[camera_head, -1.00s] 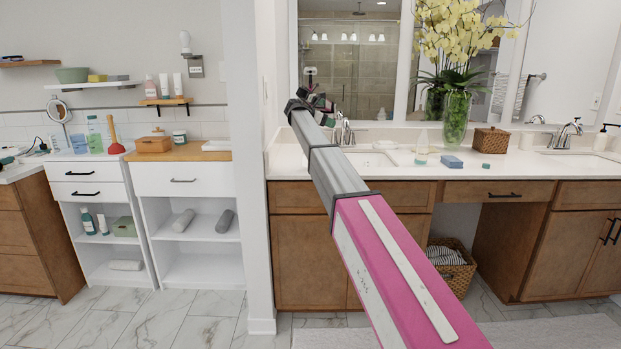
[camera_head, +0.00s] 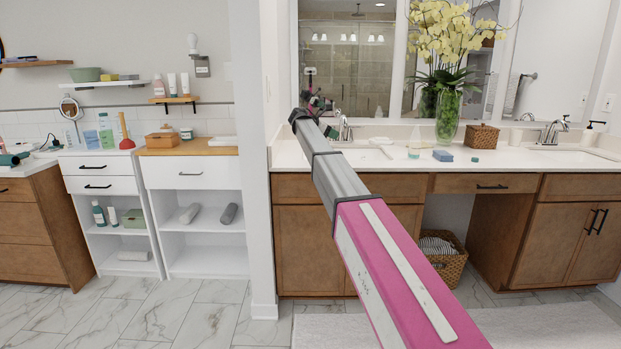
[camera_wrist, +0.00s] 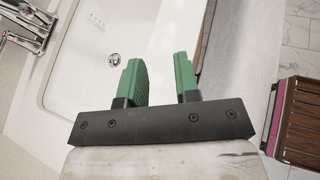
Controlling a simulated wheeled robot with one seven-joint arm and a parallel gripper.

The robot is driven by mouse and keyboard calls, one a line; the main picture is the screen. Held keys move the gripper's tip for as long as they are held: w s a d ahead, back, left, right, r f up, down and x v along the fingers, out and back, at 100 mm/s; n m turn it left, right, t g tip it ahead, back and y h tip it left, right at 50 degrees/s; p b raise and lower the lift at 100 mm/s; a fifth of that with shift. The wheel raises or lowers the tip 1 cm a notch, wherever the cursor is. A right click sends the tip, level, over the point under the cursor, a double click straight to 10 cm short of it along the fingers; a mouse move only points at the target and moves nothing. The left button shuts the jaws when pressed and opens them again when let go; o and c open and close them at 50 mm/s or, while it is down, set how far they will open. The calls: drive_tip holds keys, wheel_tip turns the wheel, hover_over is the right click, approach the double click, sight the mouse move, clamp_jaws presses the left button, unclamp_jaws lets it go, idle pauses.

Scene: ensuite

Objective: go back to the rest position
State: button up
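My arm, pink near the body and grey further out, reaches forward over the wooden vanity in the head view. The far end of the arm, by the left faucet, is small and partly hidden, so the fingers do not show clearly there. In the wrist view, my gripper (camera_wrist: 158,80) has two green fingers set apart with nothing between them. It hangs above the vanity's front edge, beside the white sink basin (camera_wrist: 90,88).
A towel basket (camera_head: 450,268) sits below. A wall end (camera_head: 262,200) stands left of the arm.

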drive_tip(key=s+d+f+m+g+y, duration=0.1)
drive_tip(key=s+d+f+m+y, duration=0.15)
drive_tip(key=s+f, duration=0.6)
drive_tip(key=s+d+f+m+g+y, duration=0.1)
drive_tip(key=s+d+f+m, duration=0.2)
drive_tip(key=s+f, duration=0.55)
drive_tip(key=s+d+f+m+g+y, duration=0.1)
drive_tip(key=s+d+f+m+y, duration=0.3)
drive_tip(key=f, duration=0.9)
drive_tip(key=s+f+m+y, duration=0.1)
drive_tip(key=s+f+m, duration=0.3)
drive_tip(key=s, duration=0.6)
drive_tip(key=s+f+m+g+y, duration=0.1)
drive_tip(key=s+f+m+y, duration=0.1)
drive_tip(key=s+f+m, duration=0.2)
drive_tip(key=s+f+m+g+y, duration=0.1)
drive_tip(key=s+f+m, duration=0.3)
drive_tip(key=s, duration=1.2)
wheel_tip(320, 180, down, 4)
drive_tip(key=shift+s+f, duration=0.2)
drive_tip(key=shift+s, duration=0.1)
